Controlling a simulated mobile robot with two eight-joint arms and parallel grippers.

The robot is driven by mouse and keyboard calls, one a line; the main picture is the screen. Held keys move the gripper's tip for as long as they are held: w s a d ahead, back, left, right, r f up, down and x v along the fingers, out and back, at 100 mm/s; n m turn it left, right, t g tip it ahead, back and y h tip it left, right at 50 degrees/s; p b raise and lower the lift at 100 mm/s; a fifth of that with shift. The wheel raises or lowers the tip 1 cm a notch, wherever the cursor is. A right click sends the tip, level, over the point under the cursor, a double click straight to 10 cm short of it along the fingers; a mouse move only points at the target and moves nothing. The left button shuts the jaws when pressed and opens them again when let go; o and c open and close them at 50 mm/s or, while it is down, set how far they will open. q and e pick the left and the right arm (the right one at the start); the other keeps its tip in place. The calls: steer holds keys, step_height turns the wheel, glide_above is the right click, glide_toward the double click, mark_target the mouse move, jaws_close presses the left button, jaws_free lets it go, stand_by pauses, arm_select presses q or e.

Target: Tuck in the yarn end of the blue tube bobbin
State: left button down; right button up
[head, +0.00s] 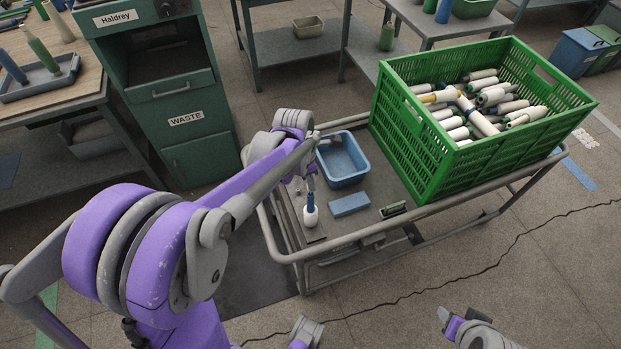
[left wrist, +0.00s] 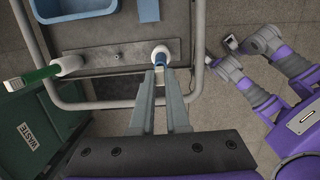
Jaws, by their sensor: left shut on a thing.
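The blue tube bobbin (head: 310,212) stands upright near the left end of the cart top, with white yarn around its lower part. In the left wrist view the bobbin (left wrist: 160,51) lies straight ahead of the fingers. My left gripper (head: 309,184) points down over it; in the left wrist view the gripper (left wrist: 159,76) is closed around the pale upper end of the tube. I cannot make out a loose yarn end. Part of my right arm (head: 447,320) shows at the lower edge, away from the cart; its finger opening is unclear.
A blue bin (head: 343,160), blue block (head: 349,204) and small green-and-dark item (head: 393,210) are on the cart. A green crate (head: 400,115) holds several bobbins. The cart has a raised rail (head: 350,238).

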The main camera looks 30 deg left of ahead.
arm_select(q)
steer(key=shift+f+b, duration=0.3)
steer(key=shift+f, duration=0.5)
steer(key=shift+f+b, duration=0.5)
steer(key=shift+f, duration=0.05)
stand_by(0.8)
steer(key=shift+c, duration=1.8)
jaws_free()
steer(key=shift+r, duration=0.15)
steer(key=shift+r+p, duration=2.4)
steer(key=shift+r, duration=1)
